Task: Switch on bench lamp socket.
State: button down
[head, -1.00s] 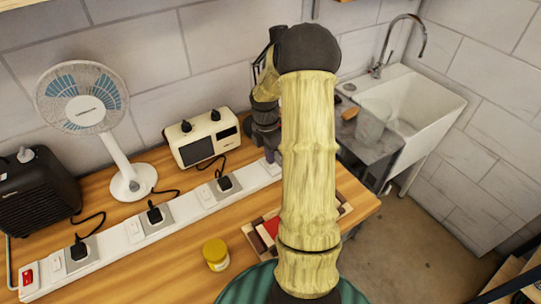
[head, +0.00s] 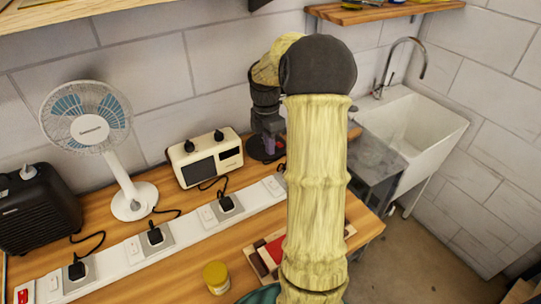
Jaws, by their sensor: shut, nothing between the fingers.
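A long white socket strip (head: 190,228) runs along the bench, with black plugs in several grey sockets and a small white switch beside each. Its right-end socket (head: 275,184) is partly hidden by my arm, and I cannot read its switch position. Nothing legible in view marks which socket is the lamp's. My gripper (head: 270,124) is shut and empty. It points down above the back of the bench, behind the strip's right end, apart from the strip. A dark round base stands below it; I cannot tell if it is the lamp's.
A fan (head: 90,125), a black heater (head: 38,212) and a cream radio (head: 206,158) stand behind the strip. A yellow jar (head: 216,277) and a tray with a red item (head: 262,254) lie in front. A sink (head: 415,125) is at the right.

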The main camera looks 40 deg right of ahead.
jog(key=shift+a+r, duration=0.1)
dwell(0.3)
jog(key=s+a+f+m+t, duration=0.1)
jog(key=s+a+m+t, duration=0.1)
jog(key=s+a+m, duration=0.6)
jog(key=s+a+f+m+t, duration=0.1)
jog(key=s+a+m, duration=0.1)
jog(key=a+m, duration=0.65)
notch_tip(320, 180, up, 14)
jog(key=n+g+p, duration=0.3)
jog(key=n+p, duration=0.2)
jog(key=n, duration=1.2)
send_over(275, 186)
jog(key=w, duration=0.3)
jog(key=shift+w+m, duration=0.1)
jog(key=shift+m, duration=0.15)
jog(key=s+f, duration=0.1)
jog(key=f, duration=0.7)
jog(key=f+p, duration=0.1)
jog(key=f, duration=0.7)
jog(key=s+f+p, duration=0.1)
jog(key=f, duration=0.6)
jog(key=shift+s+a+f, duration=0.1)
jog(key=shift+s+f, duration=0.25)
jog(key=shift+f, duration=0.05)
